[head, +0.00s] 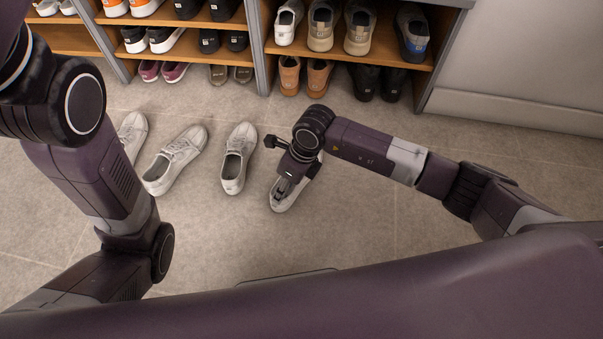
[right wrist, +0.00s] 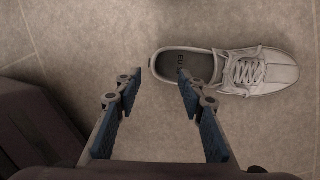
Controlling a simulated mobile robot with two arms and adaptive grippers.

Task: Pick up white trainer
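Several white trainers stand in a row on the floor: one partly behind my left arm (head: 133,130), one tilted to the right (head: 178,157), one in the middle (head: 237,160), and one under my right gripper (head: 283,207). In the right wrist view this last white trainer (right wrist: 265,72) points right, its heel opening near the fingers. My right gripper (right wrist: 162,86) is open and empty. Its right finger overlaps the trainer's opening; its left finger is left of the heel. I cannot tell whether they touch the shoe. My left gripper is out of view.
A wooden shoe rack (head: 340,50) with grey dividers holds several pairs of shoes at the back. Tan shoes (head: 304,75) and dark shoes (head: 378,82) sit on its bottom level. The floor (head: 430,225) right of the trainers is clear.

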